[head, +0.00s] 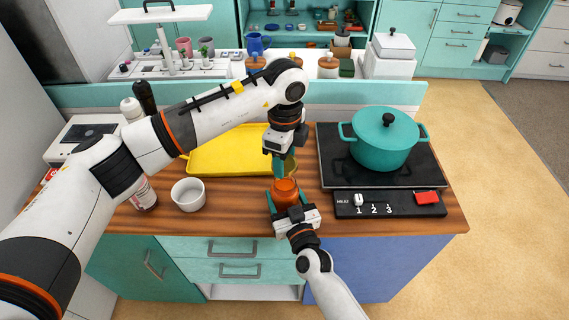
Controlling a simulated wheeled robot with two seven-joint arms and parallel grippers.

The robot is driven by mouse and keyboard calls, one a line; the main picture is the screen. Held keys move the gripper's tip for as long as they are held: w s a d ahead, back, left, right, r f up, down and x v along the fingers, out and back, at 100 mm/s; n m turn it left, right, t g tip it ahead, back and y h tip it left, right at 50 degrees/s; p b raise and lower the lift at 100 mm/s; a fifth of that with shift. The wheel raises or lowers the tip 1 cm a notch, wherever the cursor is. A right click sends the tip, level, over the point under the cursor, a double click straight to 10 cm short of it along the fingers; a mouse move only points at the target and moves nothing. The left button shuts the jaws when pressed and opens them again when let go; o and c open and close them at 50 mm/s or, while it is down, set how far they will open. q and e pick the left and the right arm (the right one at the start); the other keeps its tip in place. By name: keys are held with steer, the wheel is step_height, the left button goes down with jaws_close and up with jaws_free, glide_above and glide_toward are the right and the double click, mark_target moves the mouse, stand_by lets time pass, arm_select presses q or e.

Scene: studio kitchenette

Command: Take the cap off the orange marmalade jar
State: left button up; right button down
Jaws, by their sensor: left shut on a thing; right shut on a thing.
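The orange marmalade jar (286,189) stands upright near the front edge of the wooden counter (240,219). My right gripper (287,208) is shut on the jar from the front, low on its body. My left gripper (284,166) comes down from above and is shut on the olive-gold cap (291,168), just over the jar's mouth. The fingers hide part of the cap. I cannot tell whether the cap still touches the jar's rim.
A yellow tray (225,161) lies behind and left of the jar. A white ramekin (188,194) stands to the left. To the right are a teal pot (386,140) on a black hob (337,170) and a black panel (408,207) with a red block (427,198).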

steer(key=shift+c, duration=1.3)
jaws_free()
